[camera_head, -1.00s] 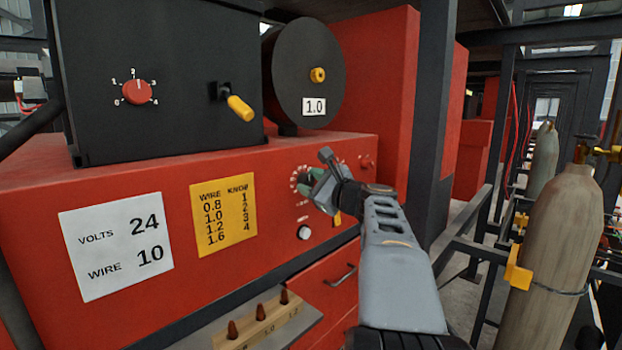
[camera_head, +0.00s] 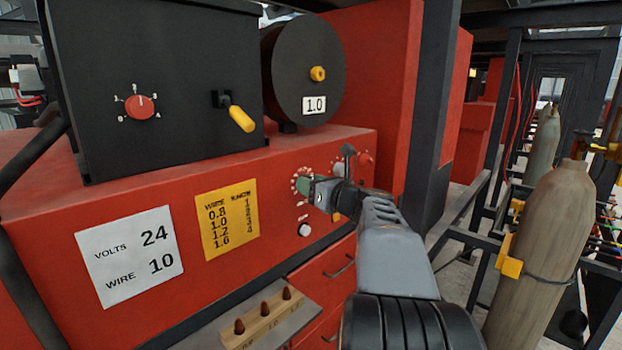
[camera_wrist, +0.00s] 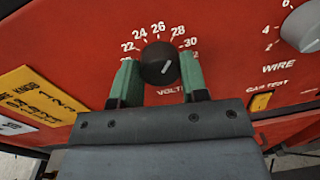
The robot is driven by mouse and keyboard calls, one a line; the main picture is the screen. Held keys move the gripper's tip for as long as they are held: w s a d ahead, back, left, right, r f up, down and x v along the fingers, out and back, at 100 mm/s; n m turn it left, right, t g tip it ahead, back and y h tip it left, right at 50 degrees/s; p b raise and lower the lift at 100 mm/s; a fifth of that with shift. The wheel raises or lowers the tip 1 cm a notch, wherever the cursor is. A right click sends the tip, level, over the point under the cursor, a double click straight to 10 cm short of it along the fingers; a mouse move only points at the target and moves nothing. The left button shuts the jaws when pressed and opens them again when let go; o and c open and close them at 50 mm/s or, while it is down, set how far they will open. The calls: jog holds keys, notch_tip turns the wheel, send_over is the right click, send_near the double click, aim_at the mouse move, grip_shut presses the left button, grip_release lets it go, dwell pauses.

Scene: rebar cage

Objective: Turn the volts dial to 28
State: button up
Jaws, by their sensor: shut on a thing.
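The volts dial (camera_wrist: 160,63) is a round black knob with a white pointer mark, on a red panel in the wrist view. White numbers from 22 to beyond 30 arc over it. The mark lies right of the knob's middle, on a slant; I cannot tell exactly which number it points at. My gripper (camera_wrist: 159,78) has its green fingertips on the left and right sides of the knob, shut on it. In the head view my gripper (camera_head: 305,187) is at the panel and hides most of the dial.
A grey wire knob (camera_wrist: 302,27) is right of the dial, with a yellow gas test switch (camera_wrist: 261,102) below it. A white card (camera_head: 130,255) reads volts 24, wire 10. A yellow wire chart (camera_head: 229,219) is left of the dial. A gas cylinder (camera_head: 535,260) stands at right.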

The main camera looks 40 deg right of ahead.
jog(key=shift+f+m+p, duration=0.1)
jog(key=shift+m+p, duration=0.2)
jog(key=shift+m, duration=0.2)
jog(key=o, duration=0.9)
jog(key=s+b, duration=0.1)
jog(key=s, duration=0.3)
jog(key=s+d+b, duration=0.1)
jog(key=s, duration=0.4)
jog(key=s+b, duration=0.1)
jog(key=s, duration=0.3)
jog(key=shift+s+d, duration=0.3)
jog(key=shift+s, duration=0.1)
